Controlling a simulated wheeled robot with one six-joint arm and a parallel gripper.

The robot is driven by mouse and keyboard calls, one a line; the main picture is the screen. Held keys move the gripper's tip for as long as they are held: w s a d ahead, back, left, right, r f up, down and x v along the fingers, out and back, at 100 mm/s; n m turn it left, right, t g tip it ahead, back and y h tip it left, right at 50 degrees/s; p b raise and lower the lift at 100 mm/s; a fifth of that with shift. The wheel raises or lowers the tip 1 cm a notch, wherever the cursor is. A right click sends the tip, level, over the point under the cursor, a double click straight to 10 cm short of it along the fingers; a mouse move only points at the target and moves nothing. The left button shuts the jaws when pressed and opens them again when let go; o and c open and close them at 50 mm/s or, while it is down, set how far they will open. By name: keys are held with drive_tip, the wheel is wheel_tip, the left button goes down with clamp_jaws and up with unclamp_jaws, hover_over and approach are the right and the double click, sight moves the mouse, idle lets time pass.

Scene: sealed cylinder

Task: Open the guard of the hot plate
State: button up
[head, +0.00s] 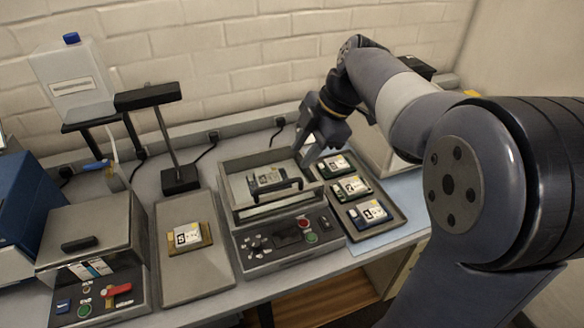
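The device in the middle of the bench, which I take to be the hot plate (285,244), has a front panel with knobs and red and green buttons. Its guard looks like a clear cover in a pale frame, with a black arched handle (281,187) near the front edge. The guard appears down. A small board with a label (268,178) shows inside. My gripper (304,156) is above the back right of the hot plate, fingers pointing down and spread, with nothing seen between them. It appears apart from the handle, behind and right of it.
A dark tray (385,232) with several labelled boards stands right of the hot plate. A flat grey plate with a board (187,236) lies left. Further left is a lidded box device (88,232). A black stand (180,178) rises behind. My arm reaches over the right side.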

sight(287, 183)
drive_tip(key=p+x, duration=0.1)
drive_tip(key=x, duration=0.8)
drive_tip(key=shift+c, duration=0.2)
clamp_jaws()
